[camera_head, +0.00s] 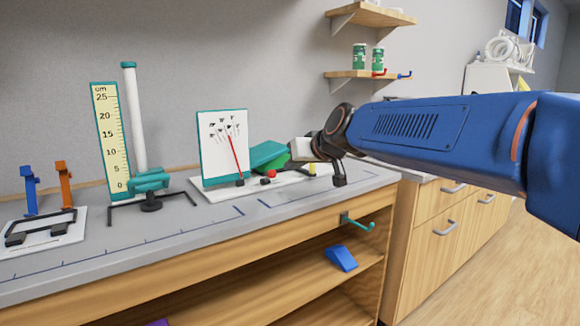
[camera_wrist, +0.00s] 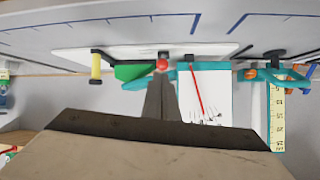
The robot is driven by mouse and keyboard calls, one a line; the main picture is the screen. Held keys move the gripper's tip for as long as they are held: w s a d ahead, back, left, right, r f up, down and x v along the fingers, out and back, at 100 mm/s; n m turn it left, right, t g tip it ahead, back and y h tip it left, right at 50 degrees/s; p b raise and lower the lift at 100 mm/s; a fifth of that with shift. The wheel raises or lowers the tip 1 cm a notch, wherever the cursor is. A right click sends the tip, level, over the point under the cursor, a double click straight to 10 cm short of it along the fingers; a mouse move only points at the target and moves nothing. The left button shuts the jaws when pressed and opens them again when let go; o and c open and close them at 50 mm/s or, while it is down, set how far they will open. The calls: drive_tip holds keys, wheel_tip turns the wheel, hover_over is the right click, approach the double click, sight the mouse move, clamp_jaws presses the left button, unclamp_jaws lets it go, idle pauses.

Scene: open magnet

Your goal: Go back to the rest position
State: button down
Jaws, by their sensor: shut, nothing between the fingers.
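My gripper (camera_head: 341,181) is at the end of my blue arm, above the right part of the grey bench top (camera_head: 240,228). In the wrist view the dark fingers (camera_wrist: 161,85) are together, with nothing seen between them. They overlap a red ball (camera_wrist: 162,64) in that picture. In the head view the red ball (camera_head: 271,174) sits left of my gripper, on a white base (camera_head: 215,192) with a dial panel (camera_head: 222,130) carrying a red needle. I cannot tell how far the fingertips are from the ball.
A ruler (camera_head: 110,135) and white column (camera_head: 133,115) stand left on the bench. Wall shelves (camera_head: 352,74) hold green-and-white cans. A teal hook (camera_head: 360,224) juts from the bench front, above a blue wedge (camera_head: 341,257). Wooden floor (camera_head: 510,270) is clear at right.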

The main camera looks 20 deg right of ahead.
drive_tip(key=s+d+f+g+h, duration=0.1)
drive_tip(key=s+d+f+g, duration=0.1)
drive_tip(key=s+f, duration=1.1)
drive_tip(key=s+d+f+m+g+h, duration=0.1)
drive_tip(key=s+d+f+g+h, duration=0.1)
drive_tip(key=s+f, duration=1.1)
drive_tip(key=s+d+g, duration=0.1)
drive_tip(key=s+g, duration=0.1)
drive_tip(key=s, duration=0.6)
drive_tip(key=shift+d+g, duration=0.25)
drive_tip(key=shift+g, duration=0.15)
